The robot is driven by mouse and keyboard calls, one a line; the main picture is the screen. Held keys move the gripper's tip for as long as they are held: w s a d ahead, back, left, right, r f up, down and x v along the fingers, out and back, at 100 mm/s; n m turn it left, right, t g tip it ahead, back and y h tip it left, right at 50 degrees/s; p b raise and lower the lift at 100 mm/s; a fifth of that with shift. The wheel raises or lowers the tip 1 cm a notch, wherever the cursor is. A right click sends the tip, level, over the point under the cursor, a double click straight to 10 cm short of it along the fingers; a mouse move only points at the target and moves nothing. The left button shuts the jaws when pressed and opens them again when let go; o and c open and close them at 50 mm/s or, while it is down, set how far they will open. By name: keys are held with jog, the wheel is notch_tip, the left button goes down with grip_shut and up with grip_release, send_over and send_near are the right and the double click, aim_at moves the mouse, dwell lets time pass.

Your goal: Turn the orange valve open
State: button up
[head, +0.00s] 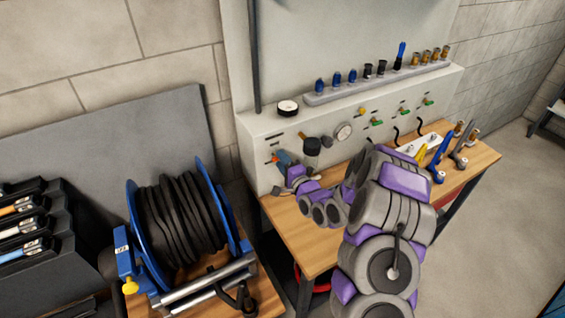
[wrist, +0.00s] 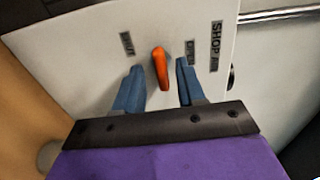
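The orange valve handle (wrist: 161,68) shows in the wrist view as a short, nearly upright lever on a pale panel (wrist: 85,60). A label at its left seems to read SHUT; a label at its right, partly covered by a finger, seems to read OPEN. My gripper (wrist: 161,78) is open, with one blue finger on each side of the handle and a visible gap on both sides. In the head view my gripper (head: 280,158) is at the left of the panel's front, and only a bit of the orange handle (head: 273,158) shows there.
A wooden bench (head: 293,226) with tools (head: 439,150) lies below my arm. A blue hose reel (head: 183,220) stands at the left. A SHOP AIR label (wrist: 216,46) is right of the handle.

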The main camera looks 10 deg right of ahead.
jog(key=shift+c, duration=0.4)
grip_shut()
jog(key=shift+s+f+n+b, duration=0.1)
jog(key=shift+n+b, duration=0.6)
jog(key=shift+n, duration=3.8)
jog(key=shift+f+n+b, duration=0.1)
jog(key=shift+n+b, duration=0.6)
jog(key=shift+n, duration=3.8)
jog(key=shift+r, duration=0.1)
jog(key=shift+o, duration=0.4)
grip_release()
jog(key=shift+r, duration=0.1)
